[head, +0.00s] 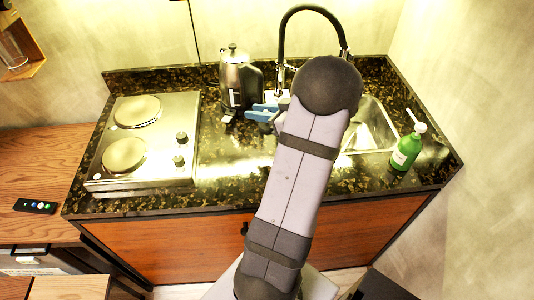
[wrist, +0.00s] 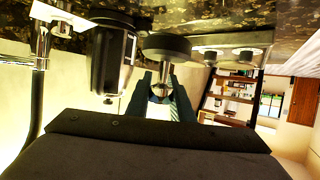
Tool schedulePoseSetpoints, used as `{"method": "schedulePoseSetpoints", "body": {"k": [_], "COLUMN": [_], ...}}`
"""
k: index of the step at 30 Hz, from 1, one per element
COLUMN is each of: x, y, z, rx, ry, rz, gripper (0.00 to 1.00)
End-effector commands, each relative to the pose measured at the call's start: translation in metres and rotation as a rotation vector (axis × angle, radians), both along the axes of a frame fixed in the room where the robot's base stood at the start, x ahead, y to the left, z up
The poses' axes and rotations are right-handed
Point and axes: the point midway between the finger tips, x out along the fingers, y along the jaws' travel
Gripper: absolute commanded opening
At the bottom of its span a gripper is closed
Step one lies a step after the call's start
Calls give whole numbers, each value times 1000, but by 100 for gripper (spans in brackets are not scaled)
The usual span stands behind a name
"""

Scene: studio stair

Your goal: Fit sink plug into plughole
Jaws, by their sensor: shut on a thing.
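My gripper (wrist: 163,82) is shut on the sink plug (wrist: 166,47), a dark round disc with a shiny metal part between the fingers. The wrist view looks upside down, with the counter along its top; the plug appears close to the counter surface. In the head view my gripper's blue fingers (head: 262,112) are over the counter, right of the kettle and left of the sink. I cannot make out the plug there. The steel sink (head: 376,128) is partly hidden behind my arm, and I cannot see the plughole.
A metal kettle (head: 238,80) stands just left of my gripper, also close in the wrist view (wrist: 112,55). A tall black tap (head: 283,45) rises behind. A green soap bottle (head: 406,152) stands at the sink's right. A two-plate hob (head: 148,140) is at the left.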

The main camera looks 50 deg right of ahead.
Motion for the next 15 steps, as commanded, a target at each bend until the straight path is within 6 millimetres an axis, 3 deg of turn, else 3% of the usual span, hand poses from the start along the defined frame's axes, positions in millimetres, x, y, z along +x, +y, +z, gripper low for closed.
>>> {"method": "schedulePoseSetpoints", "body": {"k": [10, 15], "x": [-1, 0], "y": [-1, 0], "z": [-5, -23], "rx": [2, 5], "ry": [1, 1], "rz": [-64, -63], "gripper": [0, 0]}}
